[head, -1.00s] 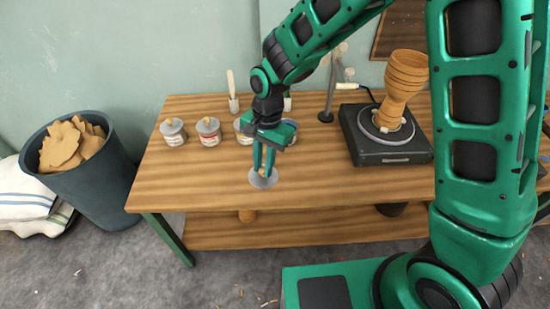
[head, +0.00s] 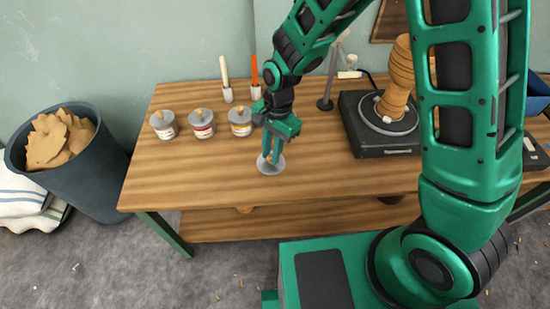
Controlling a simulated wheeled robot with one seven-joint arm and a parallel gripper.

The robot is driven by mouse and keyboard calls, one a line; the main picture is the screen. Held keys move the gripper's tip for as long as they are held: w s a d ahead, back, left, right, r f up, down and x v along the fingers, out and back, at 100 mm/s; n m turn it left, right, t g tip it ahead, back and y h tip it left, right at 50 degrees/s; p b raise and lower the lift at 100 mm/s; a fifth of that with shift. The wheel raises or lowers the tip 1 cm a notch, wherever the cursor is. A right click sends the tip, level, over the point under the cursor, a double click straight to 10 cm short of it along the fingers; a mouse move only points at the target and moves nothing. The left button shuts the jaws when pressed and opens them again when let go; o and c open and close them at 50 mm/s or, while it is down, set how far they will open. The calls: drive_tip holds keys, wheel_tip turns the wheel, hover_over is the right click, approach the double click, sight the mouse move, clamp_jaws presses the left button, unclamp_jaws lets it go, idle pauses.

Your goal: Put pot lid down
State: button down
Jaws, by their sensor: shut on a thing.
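The pot lid (head: 272,167) is a small grey disc with a light knob, low over the front middle of the wooden table (head: 190,175). My gripper (head: 271,158) points down with its teal fingers shut on the lid's knob. The lid looks level and very near the tabletop; I cannot tell whether it touches. Three lidded pots, a left one (head: 164,124), a middle one (head: 201,124) and a right one (head: 241,121), stand behind and to the left of my gripper. My wrist may hide something behind it.
A turntable (head: 388,123) on a black box bears a brown goblet drum (head: 398,80) at the right. Two brushes, one white-handled (head: 225,80) and one orange-handled (head: 255,78), stand at the back. A bin (head: 90,165) of scraps stands left of the table. The table's front left is clear.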

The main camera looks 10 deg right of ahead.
drive_tip(key=shift+w+d+f, duration=0.4)
drive_tip(key=shift+d+f, duration=0.2)
drive_tip(key=shift+d, duration=0.05)
drive_tip(key=shift+f, duration=1.9)
drive_tip(key=c, duration=1.6)
unclamp_jaws()
drive_tip(key=shift+f, duration=0.1)
drive_tip(key=r, duration=0.4)
drive_tip(key=d+r, duration=0.1)
drive_tip(key=r, duration=0.3)
drive_tip(key=w+r, duration=0.1)
drive_tip(key=r, duration=0.3)
drive_tip(key=shift+w+d+r, duration=0.1)
drive_tip(key=shift+d, duration=0.05)
